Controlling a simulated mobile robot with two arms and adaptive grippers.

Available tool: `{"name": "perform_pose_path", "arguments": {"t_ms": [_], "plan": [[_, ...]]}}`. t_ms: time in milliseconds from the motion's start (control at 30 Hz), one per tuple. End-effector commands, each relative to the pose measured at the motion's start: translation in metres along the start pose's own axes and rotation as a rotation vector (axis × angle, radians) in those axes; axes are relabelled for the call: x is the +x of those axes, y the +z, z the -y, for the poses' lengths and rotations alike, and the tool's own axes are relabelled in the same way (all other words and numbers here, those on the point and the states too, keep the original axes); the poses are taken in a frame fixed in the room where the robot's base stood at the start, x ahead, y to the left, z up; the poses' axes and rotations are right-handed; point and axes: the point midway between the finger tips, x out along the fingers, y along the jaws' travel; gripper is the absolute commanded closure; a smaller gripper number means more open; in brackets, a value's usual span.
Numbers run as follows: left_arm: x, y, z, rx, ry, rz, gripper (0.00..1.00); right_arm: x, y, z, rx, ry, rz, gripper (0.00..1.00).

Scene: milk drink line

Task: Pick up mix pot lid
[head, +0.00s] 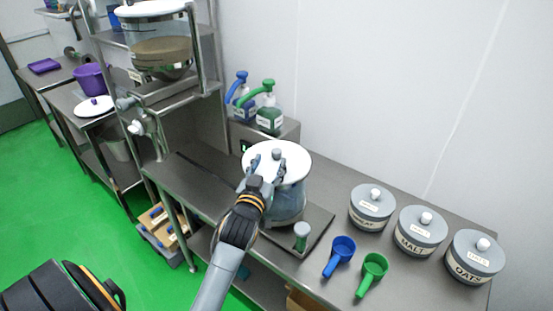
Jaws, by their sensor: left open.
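The mix pot lid (296,160) is a white disc with a grey knob (278,153) at its middle. It sits on top of the clear, bluish mix pot (289,207), on the steel table. My left gripper (267,165) is over the lid, with its open fingers reaching up beside the knob. I cannot tell whether the fingers touch the knob. Part of the lid's near left side and the pot are hidden by my left gripper and arm. My right gripper is not in view.
Grey canisters, including the malt (420,232) and oats (473,258) ones, stand at the right. A blue scoop (342,248), a green scoop (373,268) and a small jar (301,236) are near the pot. Pump bottles (269,116) stand behind it. A shelf rack (205,50) rises at left.

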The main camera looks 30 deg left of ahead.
Motion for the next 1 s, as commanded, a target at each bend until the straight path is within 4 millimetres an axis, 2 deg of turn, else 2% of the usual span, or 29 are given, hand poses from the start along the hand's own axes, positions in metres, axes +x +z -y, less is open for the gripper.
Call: {"name": "perform_pose_path", "arguments": {"t_ms": [200,400,700,967,1000], "plan": [[0.025,0.001,-0.003,-0.001,0.000,0.001,0.46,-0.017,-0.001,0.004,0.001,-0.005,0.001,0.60],[0.047,0.004,-0.003,0.000,0.000,0.000,0.46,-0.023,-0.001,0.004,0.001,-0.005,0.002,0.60],[0.050,0.006,-0.003,0.000,0.001,0.000,0.46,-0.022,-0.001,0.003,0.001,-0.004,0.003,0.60],[0.050,0.006,-0.003,0.000,0.001,0.000,0.99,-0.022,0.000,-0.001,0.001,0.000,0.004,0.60],[0.050,0.006,-0.003,0.000,0.001,0.000,1.00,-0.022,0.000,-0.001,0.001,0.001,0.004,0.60]]}}
